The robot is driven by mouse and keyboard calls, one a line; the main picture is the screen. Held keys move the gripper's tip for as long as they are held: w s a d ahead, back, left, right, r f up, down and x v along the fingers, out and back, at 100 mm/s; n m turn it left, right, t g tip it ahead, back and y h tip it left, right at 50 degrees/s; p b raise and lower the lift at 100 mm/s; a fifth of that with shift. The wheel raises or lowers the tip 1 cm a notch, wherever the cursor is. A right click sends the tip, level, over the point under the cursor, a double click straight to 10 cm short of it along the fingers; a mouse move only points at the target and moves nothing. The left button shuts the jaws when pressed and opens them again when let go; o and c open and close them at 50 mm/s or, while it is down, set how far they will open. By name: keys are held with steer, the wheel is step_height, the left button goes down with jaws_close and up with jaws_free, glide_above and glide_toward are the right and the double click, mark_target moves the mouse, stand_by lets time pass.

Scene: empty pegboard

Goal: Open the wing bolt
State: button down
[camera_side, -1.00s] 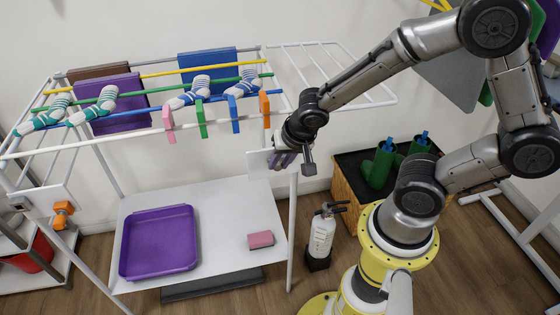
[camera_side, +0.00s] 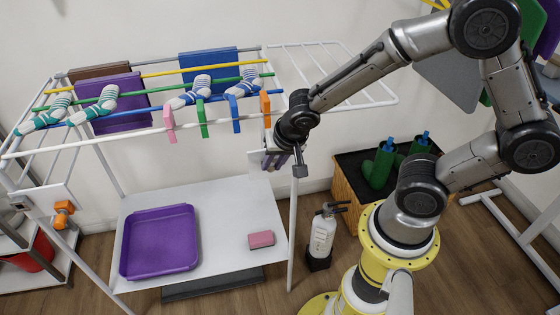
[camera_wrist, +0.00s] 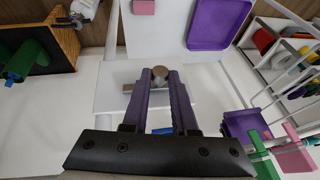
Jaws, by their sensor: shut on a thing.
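My gripper (camera_side: 275,161) is at the white plate (camera_side: 256,160) on the rack's right front leg. In the wrist view its two purple fingers (camera_wrist: 160,76) are closed around the grey-brown wing bolt (camera_wrist: 160,73), whose rounded end shows between the fingertips. A short grey-brown piece (camera_wrist: 130,87) shows just left of the fingers, against the white plate (camera_wrist: 112,97). In the side view my gripper and wrist hide the wing bolt. How far the bolt is turned cannot be told.
The drying rack (camera_side: 145,118) carries socks, cloths and coloured clips (camera_side: 203,118) above my gripper. A purple tray (camera_side: 160,242) and pink block (camera_side: 261,239) lie on the lower shelf. A fire extinguisher (camera_side: 321,238) and a crate with green cylinders (camera_side: 382,165) stand right.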

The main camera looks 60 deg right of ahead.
steer(key=shift+w+a, duration=0.3)
steer(key=c, duration=0.7)
jaws_free()
steer(key=shift+r, duration=0.1)
steer(key=v, duration=1.3)
steer(key=shift+s+r, duration=0.25)
steer(key=shift+r, duration=0.05)
